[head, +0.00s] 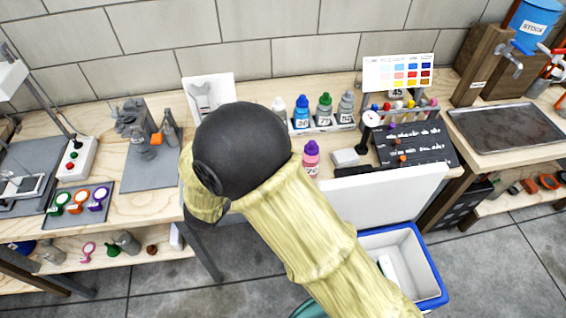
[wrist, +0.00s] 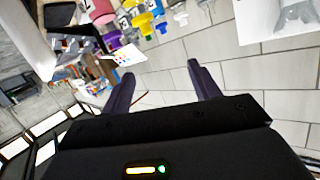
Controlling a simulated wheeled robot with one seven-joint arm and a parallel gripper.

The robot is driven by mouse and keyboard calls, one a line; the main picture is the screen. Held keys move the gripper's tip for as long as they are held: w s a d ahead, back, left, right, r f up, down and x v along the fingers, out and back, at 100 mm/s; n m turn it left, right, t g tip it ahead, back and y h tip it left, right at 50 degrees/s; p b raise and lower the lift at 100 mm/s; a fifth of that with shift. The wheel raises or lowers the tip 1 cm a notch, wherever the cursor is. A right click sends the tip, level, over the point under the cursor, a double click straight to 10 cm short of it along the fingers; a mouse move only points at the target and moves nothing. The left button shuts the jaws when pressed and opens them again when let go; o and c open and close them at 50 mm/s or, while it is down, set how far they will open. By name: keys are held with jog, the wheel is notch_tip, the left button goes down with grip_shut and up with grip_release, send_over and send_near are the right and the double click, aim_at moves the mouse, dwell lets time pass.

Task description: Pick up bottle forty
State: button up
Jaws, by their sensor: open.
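Several small labelled bottles stand at the back of the wooden bench in the head view: a blue-capped bottle (head: 301,115), a green-capped bottle (head: 324,112), a grey-capped bottle (head: 346,108) and a partly hidden white-capped bottle (head: 278,106). A pink bottle (head: 311,160) with a purple cap stands in front of them. The numbers are too small to read surely, so I cannot tell which is forty. In the wrist view my gripper (wrist: 163,82) is open with nothing between its fingers. My arm hides it in the head view. Tilted bottles show at the wrist view's top, apart from the fingers.
A dark tool board (head: 412,148) and a color chart (head: 398,73) stand right of the bottles. A white panel (head: 390,195) stands at the bench front, above a blue-rimmed cooler (head: 432,300). A shallow metal tray (head: 508,130) lies at right.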

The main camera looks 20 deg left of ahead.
jog(key=w+d+n+g+y+b, duration=0.1)
jog(key=w+d+g+y+b, duration=0.1)
jog(key=w+d, duration=0.4)
jog(key=w+d+n+g+y+b, duration=0.1)
jog(key=w+d+g+y+b, duration=0.15)
jog(key=d, duration=0.65)
jog(key=s+d+f+g, duration=0.1)
jog(key=d, duration=0.2)
jog(key=s+d+g+h+b, duration=0.1)
jog(key=d, duration=0.3)
jog(key=s+d+f+g, duration=0.1)
jog(key=d, duration=0.3)
jog(key=shift+s+d+f+n+g, duration=0.1)
jog(key=shift+s+f+n+g, duration=0.05)
jog(key=shift+f+n+g, duration=0.15)
jog(key=s+d+g, duration=0.1)
jog(key=s+d, duration=0.3)
jog(key=s+d+f+g+h+b, duration=0.1)
jog(key=s+d+g, duration=0.1)
jog(key=s+d, duration=0.2)
jog(key=s+d+f+g+h+b, duration=0.1)
jog(key=s+d, duration=0.3)
jog(key=d, duration=0.1)
jog(key=shift+d+f, duration=0.15)
jog(key=shift+d, duration=0.05)
jog(key=shift+c, duration=0.2)
